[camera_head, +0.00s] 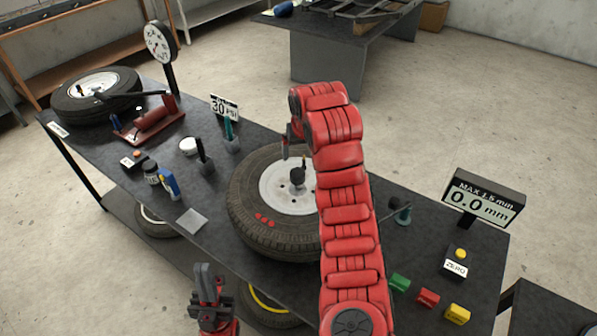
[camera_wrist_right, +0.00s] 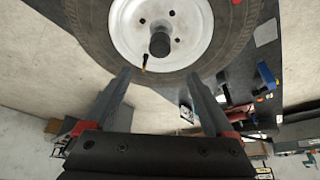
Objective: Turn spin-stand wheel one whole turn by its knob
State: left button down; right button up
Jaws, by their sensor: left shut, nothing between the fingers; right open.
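The spin-stand wheel, a black tire (camera_head: 245,200) with a white rim (camera_head: 275,198), lies flat on the dark table. A dark round piece (camera_head: 297,175) stands at its hub, and it also shows in the right wrist view (camera_wrist_right: 160,44). A small dark stem with a yellow part (camera_wrist_right: 145,62) sits near the rim edge; I cannot tell which is the knob. My right gripper (camera_head: 294,146) is over the wheel's far side. In the right wrist view its fingers (camera_wrist_right: 160,76) are spread and empty, apart from the stem. My left gripper (camera_head: 210,285) is shut and empty at the table's near side.
My right arm hides the wheel's right part. A display (camera_head: 485,205) reads 0.0 mm, beside a ZERO button box (camera_head: 457,262). Small green, red and yellow blocks (camera_head: 428,298) lie front right. A pressure sign (camera_head: 225,107), a gauge (camera_head: 160,42) and another wheel (camera_head: 70,105) stand left.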

notch_tip(320, 180, down, 2)
jog(key=b, duration=0.4)
send_over(298, 173)
jog(key=s, duration=0.3)
notch_tip(298, 173, down, 6)
jog(key=shift+w+d+f+p, duration=0.1)
jog(key=shift+w+f+p, duration=0.8)
jog(key=shift+f+p, duration=0.25)
jog(key=shift+p+x, duration=0.3)
jog(key=shift+x, duration=0.6)
jog(key=shift+w+f, duration=0.15)
jog(key=shift+f, duration=0.05)
grip_shut()
